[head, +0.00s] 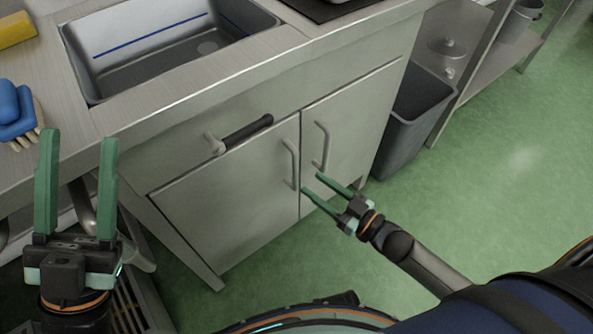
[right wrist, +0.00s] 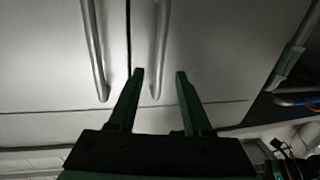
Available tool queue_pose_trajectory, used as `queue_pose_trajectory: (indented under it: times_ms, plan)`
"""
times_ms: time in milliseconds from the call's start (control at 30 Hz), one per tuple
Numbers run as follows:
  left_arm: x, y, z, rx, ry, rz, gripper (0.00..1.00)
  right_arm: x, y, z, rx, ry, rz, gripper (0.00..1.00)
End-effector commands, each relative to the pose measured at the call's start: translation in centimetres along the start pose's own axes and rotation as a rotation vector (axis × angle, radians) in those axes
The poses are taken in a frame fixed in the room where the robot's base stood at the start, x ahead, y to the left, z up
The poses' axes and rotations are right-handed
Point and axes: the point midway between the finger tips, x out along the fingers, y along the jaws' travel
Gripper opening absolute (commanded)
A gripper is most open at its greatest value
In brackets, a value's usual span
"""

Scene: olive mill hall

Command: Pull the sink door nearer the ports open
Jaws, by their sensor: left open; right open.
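The sink cabinet has two grey doors side by side, a left door (head: 235,195) and a right door (head: 352,120), both closed. Each has an upright bar handle by the middle seam: the left handle (head: 291,165) and the right handle (head: 322,147). I see no clear ports. My right gripper (head: 311,182) is open and empty near the handles' lower ends. In the right wrist view the right handle (right wrist: 161,45) shows between its fingers; I cannot tell the depth. The left handle (right wrist: 95,50) is outside them. My left gripper (head: 78,138) is open and empty before the counter.
A black grip (head: 247,130) juts from the panel above the left door. The sink basin (head: 185,50) is set in the counter. A blue brush (head: 17,110) and a yellow sponge (head: 15,29) lie at left. A dark bin (head: 412,115) stands right of the cabinet. Green floor is clear at right.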

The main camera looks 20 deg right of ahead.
Motion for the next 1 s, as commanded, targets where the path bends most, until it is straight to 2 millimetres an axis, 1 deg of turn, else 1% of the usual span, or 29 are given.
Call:
queue_pose_trajectory:
  times_ms: [33, 100, 200, 300, 500, 767, 867, 1000]
  plan:
    - [-0.4, 0.2, 0.4, -0.005, -0.001, 0.001, 0.50, 1.3, 0.0, 0.2, -0.002, 0.004, 0.000, 0.50]
    - [-0.6, 0.4, 0.6, -0.010, -0.002, 0.001, 0.50, 2.7, 0.0, 0.2, -0.001, 0.003, 0.000, 0.50]
    - [-0.9, 0.5, 0.9, -0.017, -0.003, 0.002, 0.50, 4.4, 0.0, 0.2, -0.002, 0.002, 0.000, 0.50]
    - [-1.1, 0.7, 1.1, -0.022, -0.004, 0.002, 0.50, 5.7, 0.0, 0.2, 0.000, 0.001, 0.001, 0.50]
    - [-1.2, 0.7, 1.2, -0.028, -0.004, 0.000, 0.50, 7.0, 0.0, 0.1, -0.001, -0.002, 0.001, 0.50]
    - [-1.2, 0.7, 1.2, -0.030, -0.005, 0.000, 0.50, 7.0, 0.0, 0.1, 0.000, -0.002, 0.001, 0.50]
    - [-1.2, 0.8, 1.2, -0.030, -0.005, 0.001, 0.50, 7.0, 0.0, 0.1, 0.000, -0.002, 0.001, 0.41]
    - [-1.2, 0.8, 1.2, -0.031, -0.005, 0.001, 0.50, 7.0, 0.0, 0.1, 0.000, -0.002, 0.001, 0.25]
